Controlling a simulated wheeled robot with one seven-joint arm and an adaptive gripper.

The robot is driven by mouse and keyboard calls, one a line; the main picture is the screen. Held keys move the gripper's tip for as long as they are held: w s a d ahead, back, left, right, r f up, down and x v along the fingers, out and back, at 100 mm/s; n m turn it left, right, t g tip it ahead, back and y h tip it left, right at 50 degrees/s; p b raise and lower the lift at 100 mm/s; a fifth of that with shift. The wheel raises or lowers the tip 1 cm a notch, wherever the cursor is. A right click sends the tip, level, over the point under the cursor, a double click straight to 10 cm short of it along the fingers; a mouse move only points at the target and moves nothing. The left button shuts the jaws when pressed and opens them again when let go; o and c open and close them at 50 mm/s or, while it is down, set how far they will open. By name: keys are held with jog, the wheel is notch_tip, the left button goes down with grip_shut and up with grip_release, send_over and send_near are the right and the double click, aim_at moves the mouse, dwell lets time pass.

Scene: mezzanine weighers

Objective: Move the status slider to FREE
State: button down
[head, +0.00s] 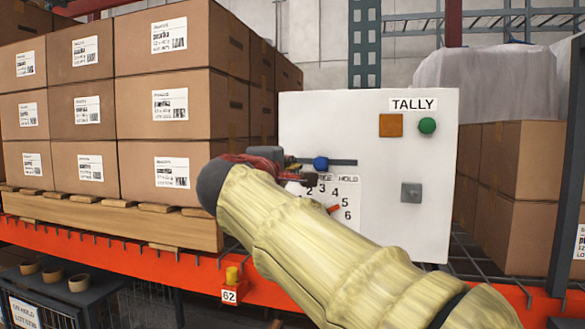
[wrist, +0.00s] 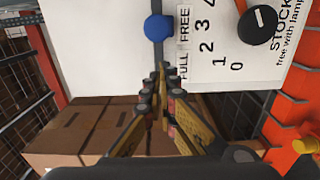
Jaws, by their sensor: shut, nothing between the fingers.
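The white TALLY panel (head: 380,230) carries the status slider, a dark horizontal track (head: 343,162) with a round blue knob (head: 320,163). In the head view the knob is above a partly hidden label ending in "GE", left of HOLD. In the wrist view, turned on its side, the blue knob (wrist: 158,27) appears beside FREE (wrist: 185,24), with FULL (wrist: 184,67) below that. The knob's exact stop is unclear. My gripper (wrist: 161,72) is shut and empty, its tips by the track near FULL, on the head view's left side of the knob. A gap shows between them.
An orange square (head: 390,125), a green button (head: 427,125) and a grey switch (head: 411,193) are to the right. Stacked cartons (head: 168,70) stand at left, above an orange beam (head: 110,238).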

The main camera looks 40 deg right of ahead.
jog(key=b+v, duration=0.2)
jog(key=v, duration=0.4)
jog(key=shift+s+a, duration=0.25)
jog(key=shift+a, duration=0.1)
dwell(0.5)
